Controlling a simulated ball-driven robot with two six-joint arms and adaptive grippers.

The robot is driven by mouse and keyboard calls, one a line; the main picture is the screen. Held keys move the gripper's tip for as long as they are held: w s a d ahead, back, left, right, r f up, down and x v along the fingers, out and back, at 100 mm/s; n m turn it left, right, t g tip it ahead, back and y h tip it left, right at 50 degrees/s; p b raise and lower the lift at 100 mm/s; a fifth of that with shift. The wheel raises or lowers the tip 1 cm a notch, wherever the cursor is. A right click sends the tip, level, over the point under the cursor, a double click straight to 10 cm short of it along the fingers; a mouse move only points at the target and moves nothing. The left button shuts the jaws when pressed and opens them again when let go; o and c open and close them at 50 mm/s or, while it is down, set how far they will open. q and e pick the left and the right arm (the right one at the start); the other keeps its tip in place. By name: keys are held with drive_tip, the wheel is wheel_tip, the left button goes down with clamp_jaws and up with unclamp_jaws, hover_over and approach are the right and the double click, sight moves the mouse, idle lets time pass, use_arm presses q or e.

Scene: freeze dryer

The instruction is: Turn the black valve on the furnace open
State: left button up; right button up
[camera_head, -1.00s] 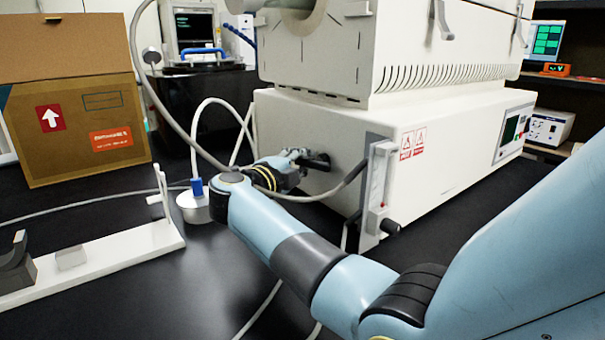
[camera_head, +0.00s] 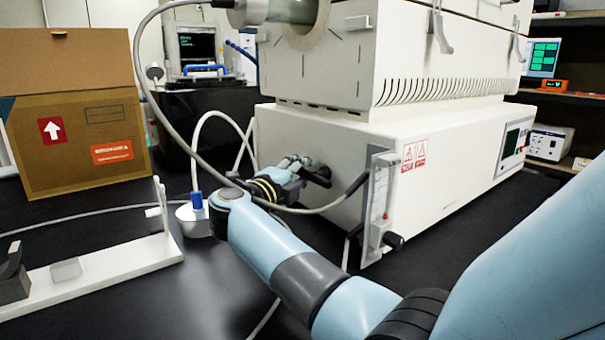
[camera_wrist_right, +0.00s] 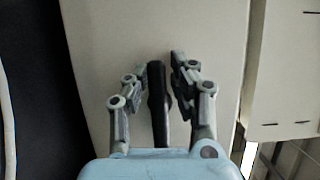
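The furnace (camera_head: 440,160) is a large white unit on a black table. Its black valve (camera_head: 319,174) sticks out of the left-facing side, partly hidden by my right gripper (camera_head: 304,165). In the right wrist view the valve is a narrow black handle (camera_wrist_right: 158,100) between the two fingers of my right gripper (camera_wrist_right: 156,72). The right-hand finger is very close to the handle; contact is unclear. A gap shows between the handle and the left-hand finger. The right gripper is open around the handle. My left gripper is not in view.
A flow meter with a black knob (camera_head: 393,241) stands on the furnace's near corner. A grey hose passes just below my right gripper. A white stand (camera_head: 110,262), a cardboard box (camera_head: 80,150) and a round white piece with a blue connector (camera_head: 196,202) are to the left.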

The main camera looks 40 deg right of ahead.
drive_tip(key=shift+o, duration=1.3)
drive_tip(key=shift+f, duration=0.1)
drive_tip(key=shift+s+a, duration=0.1)
drive_tip(key=shift+a, duration=0.1)
drive_tip(key=v, duration=0.7)
